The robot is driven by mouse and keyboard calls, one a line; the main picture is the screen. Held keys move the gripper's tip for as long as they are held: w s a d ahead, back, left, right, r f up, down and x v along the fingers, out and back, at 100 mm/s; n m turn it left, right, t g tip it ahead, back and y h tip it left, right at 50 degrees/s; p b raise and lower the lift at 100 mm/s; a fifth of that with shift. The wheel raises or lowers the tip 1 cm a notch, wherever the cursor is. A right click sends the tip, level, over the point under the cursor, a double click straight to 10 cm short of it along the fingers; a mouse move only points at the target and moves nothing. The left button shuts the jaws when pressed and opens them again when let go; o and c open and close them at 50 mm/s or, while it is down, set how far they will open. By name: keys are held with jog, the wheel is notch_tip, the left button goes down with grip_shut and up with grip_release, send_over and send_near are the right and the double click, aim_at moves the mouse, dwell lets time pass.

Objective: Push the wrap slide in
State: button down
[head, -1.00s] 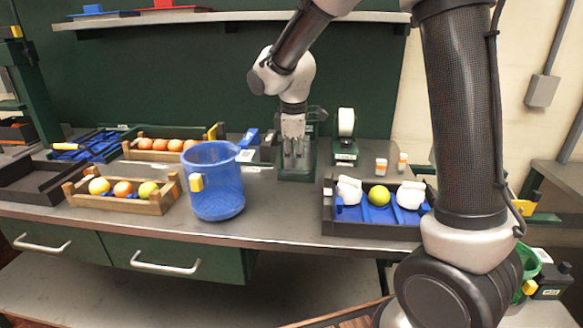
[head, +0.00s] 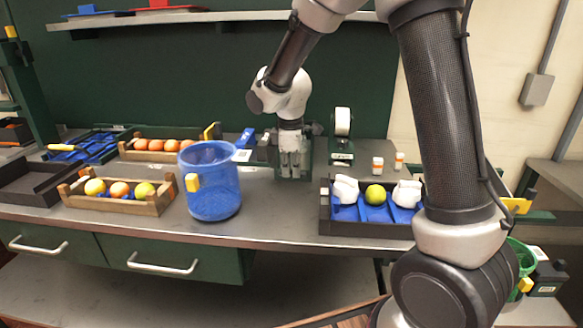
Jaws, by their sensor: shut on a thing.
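My gripper (head: 290,168) points down in front of a dark green device (head: 307,157) at the back middle of the bench. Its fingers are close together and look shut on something. What they hold is too small and too covered by the fingers to make out. I cannot tell the wrap slide apart from the green device, as my gripper covers the device's front.
Wooden crates with fruit (head: 150,207) are further left. A dark tray (head: 365,230) with white wraps and a yellow-green fruit (head: 375,194) is at right. A tape-like dispenser (head: 341,150) and small bottles (head: 378,164) stand behind it.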

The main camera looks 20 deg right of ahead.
jog(key=w, duration=0.1)
jog(key=w+d, duration=0.1)
jog(key=w, duration=0.2)
jog(key=shift+d, duration=0.35)
jog(key=shift+w+r, duration=0.1)
jog(key=shift+w, duration=0.1)
jog(key=c, duration=1.5)
grip_release()
jog(key=shift+w+d, duration=0.1)
jog(key=r, duration=0.4)
jog(key=s+r, duration=0.1)
jog(key=r, duration=0.2)
jog(key=s+r, duration=0.1)
jog(key=r, duration=0.3)
jog(key=shift+s+a+r, duration=0.1)
jog(key=shift+a+r, duration=0.25)
jog(key=shift+a, duration=0.05)
